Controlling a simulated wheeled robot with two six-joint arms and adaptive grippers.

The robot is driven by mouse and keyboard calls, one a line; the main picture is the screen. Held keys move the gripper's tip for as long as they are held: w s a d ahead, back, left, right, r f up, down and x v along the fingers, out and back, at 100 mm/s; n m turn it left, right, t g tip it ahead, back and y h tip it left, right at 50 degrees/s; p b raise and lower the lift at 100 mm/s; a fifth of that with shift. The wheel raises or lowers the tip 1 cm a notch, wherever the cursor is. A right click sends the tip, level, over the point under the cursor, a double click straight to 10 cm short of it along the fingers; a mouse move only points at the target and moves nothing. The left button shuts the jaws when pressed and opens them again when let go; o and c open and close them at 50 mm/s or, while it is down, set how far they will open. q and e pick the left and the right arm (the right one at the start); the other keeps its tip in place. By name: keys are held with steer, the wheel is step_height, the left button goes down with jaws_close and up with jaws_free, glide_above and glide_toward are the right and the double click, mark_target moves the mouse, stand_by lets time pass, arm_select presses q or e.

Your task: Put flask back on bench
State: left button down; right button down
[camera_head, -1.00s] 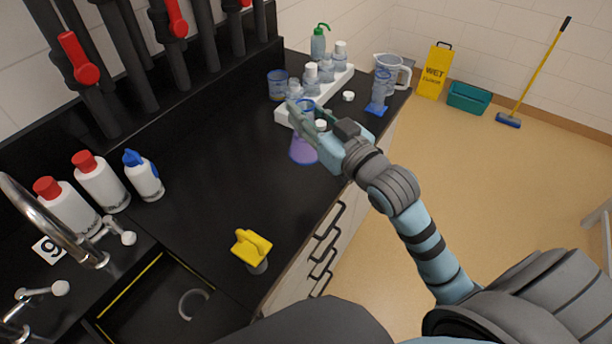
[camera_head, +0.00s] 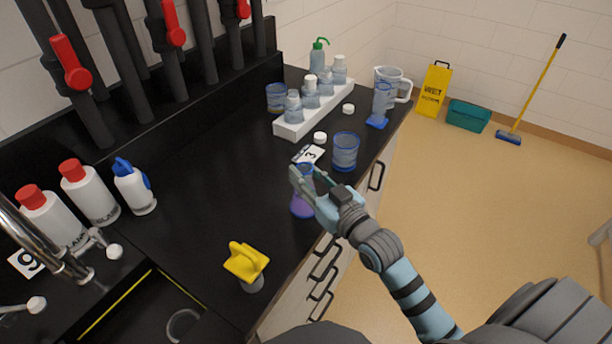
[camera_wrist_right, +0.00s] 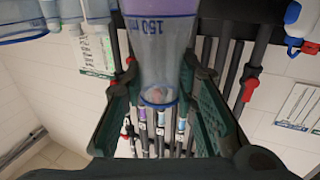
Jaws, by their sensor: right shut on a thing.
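The flask (camera_head: 301,206) is a clear conical vessel with purple liquid and blue markings. It shows large in the right wrist view (camera_wrist_right: 160,45), its neck between the fingers. My right gripper (camera_head: 312,178) is shut on the flask's neck from the right side. The flask is upright over the black bench (camera_head: 200,190), near its front edge; I cannot tell whether its base touches the top. My left gripper is not in view.
A white rack (camera_head: 290,130) holds several bottles. A yellow-handled object (camera_head: 246,262) stands nearer, by the sink. The bench left of the flask is clear.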

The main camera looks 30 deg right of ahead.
steer(key=c, duration=1.3)
jaws_free()
steer(key=s, duration=0.4)
steer(key=s+d, duration=0.1)
steer(key=s, duration=0.7)
steer(key=shift+d+r, duration=0.1)
steer(key=shift+d, duration=0.3)
